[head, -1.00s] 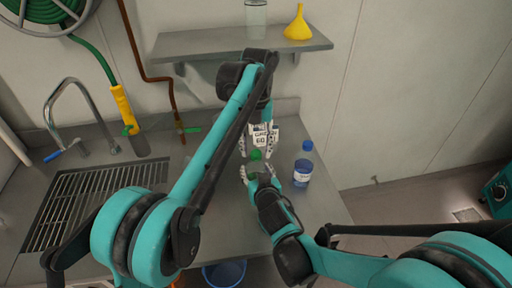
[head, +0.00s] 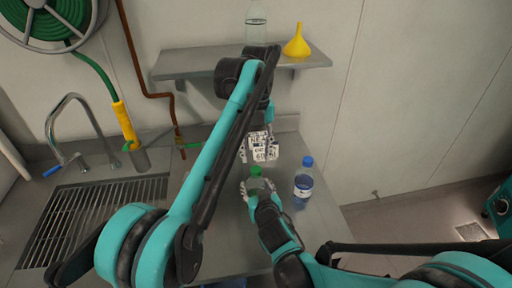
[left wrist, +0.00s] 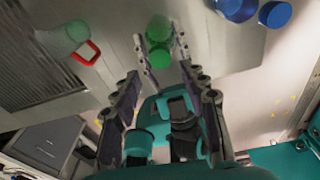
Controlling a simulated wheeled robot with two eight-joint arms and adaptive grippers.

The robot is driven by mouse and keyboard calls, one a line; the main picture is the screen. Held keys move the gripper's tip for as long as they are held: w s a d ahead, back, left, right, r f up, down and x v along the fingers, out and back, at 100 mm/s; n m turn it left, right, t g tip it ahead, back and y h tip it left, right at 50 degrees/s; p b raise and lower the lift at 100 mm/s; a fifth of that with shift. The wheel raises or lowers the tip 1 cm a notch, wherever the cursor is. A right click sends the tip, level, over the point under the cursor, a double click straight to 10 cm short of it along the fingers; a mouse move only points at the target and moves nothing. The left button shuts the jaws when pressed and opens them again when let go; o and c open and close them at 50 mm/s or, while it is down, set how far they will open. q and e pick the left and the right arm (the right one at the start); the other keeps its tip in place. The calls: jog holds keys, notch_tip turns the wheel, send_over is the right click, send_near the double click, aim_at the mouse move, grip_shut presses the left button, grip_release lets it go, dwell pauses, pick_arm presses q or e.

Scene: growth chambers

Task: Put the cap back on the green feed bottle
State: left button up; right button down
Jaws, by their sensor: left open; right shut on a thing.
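The green feed bottle (head: 258,184) stands on the counter in the head view, partly hidden by my right gripper (head: 258,190), which is shut on its body. A green cap (head: 256,171) sits at the bottle's top; I cannot tell whether it is tight. My left gripper (head: 258,154) is open and empty, above and behind the cap, apart from it. In the left wrist view the green bottle (left wrist: 158,27) and its cap (left wrist: 158,57) show between and beyond my open left fingers, with my right arm below.
A blue-capped bottle (head: 303,183) stands close to the right. A shelf (head: 220,62) holds a clear container (head: 256,25) and a yellow funnel (head: 297,42). The sink grate (head: 90,220) is at left.

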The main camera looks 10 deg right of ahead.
pick_arm(q)
jog(key=n, duration=0.6)
jog(key=shift+r+n, duration=0.25)
jog(key=shift+n, duration=0.15)
jog(key=n, duration=0.4)
jog(key=shift+r, duration=0.15)
jog(key=n, duration=0.7)
jog(key=shift+r, duration=0.2)
jog(key=n, duration=0.5)
jog(key=shift+s+r+t, duration=0.1)
jog(key=shift+r+t, duration=0.1)
jog(key=shift+t, duration=0.1)
jog(key=n, duration=0.7)
jog(key=shift+r, duration=0.2)
jog(key=n, duration=0.4)
jog(key=shift+r+n, duration=0.15)
jog(key=shift+n, duration=0.15)
jog(key=n, duration=0.6)
jog(key=shift+r+n+t, duration=0.25)
jog(key=shift+n+t, duration=0.05)
jog(key=n, duration=0.5)
jog(key=shift+r, duration=0.15)
